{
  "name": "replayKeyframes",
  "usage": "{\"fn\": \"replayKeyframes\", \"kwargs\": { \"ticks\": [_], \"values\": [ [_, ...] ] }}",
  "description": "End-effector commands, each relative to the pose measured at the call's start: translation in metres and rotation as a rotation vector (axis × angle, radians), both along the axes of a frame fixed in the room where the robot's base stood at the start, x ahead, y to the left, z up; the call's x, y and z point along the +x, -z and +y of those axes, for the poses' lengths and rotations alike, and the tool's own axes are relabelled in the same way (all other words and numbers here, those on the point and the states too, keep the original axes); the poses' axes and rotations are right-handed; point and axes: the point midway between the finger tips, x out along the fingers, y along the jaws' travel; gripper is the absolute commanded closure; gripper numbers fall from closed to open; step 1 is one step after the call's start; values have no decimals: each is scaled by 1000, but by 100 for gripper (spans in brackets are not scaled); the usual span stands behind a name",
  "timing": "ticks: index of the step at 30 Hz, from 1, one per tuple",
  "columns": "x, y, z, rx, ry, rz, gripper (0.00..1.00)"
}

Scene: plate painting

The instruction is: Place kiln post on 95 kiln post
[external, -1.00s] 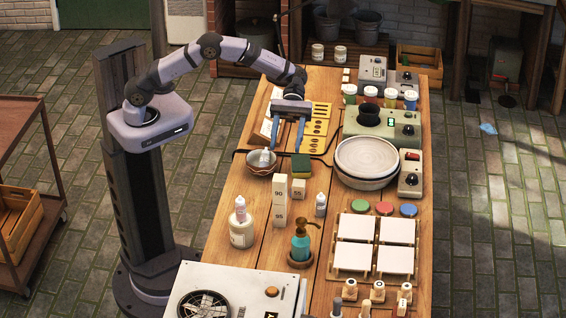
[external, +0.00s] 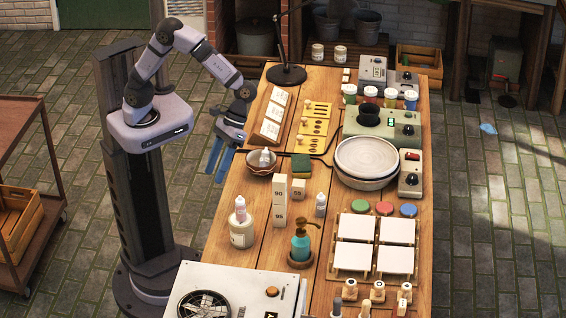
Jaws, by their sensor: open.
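A white kiln post marked 90 (external: 279,187) stands upright on another white post marked 95 (external: 281,216), forming one narrow column on the wooden table. A shorter white block, apparently marked 55 (external: 298,189), stands just right of the column. My gripper (external: 216,176) has blue fingers, is open and empty, and points down at the table's left edge. It is left of the posts, higher up, and apart from them.
A bowl (external: 261,166) with a small bottle and a green sponge block (external: 301,167) lie behind the posts. A white jar (external: 241,234), a teal pump bottle (external: 301,243) and a small dropper bottle (external: 320,205) stand around them. Stacked plates (external: 366,158) are at right.

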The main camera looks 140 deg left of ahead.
Motion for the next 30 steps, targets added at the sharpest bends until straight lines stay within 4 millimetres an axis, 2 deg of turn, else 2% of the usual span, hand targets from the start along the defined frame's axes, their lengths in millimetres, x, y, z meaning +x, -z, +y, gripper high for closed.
{"fn": "replayKeyframes", "kwargs": {
  "ticks": [1,4,9,12,18,30],
  "values": [
    [-22,4,-22,81,145,-19,50],
    [-64,16,-46,237,442,-71,50],
    [-120,31,-63,427,901,-174,50],
    [-140,37,-66,497,1102,-226,50],
    [-159,44,-67,561,1313,-285,50],
    [-161,43,-66,566,1335,-291,50]
  ]
}}
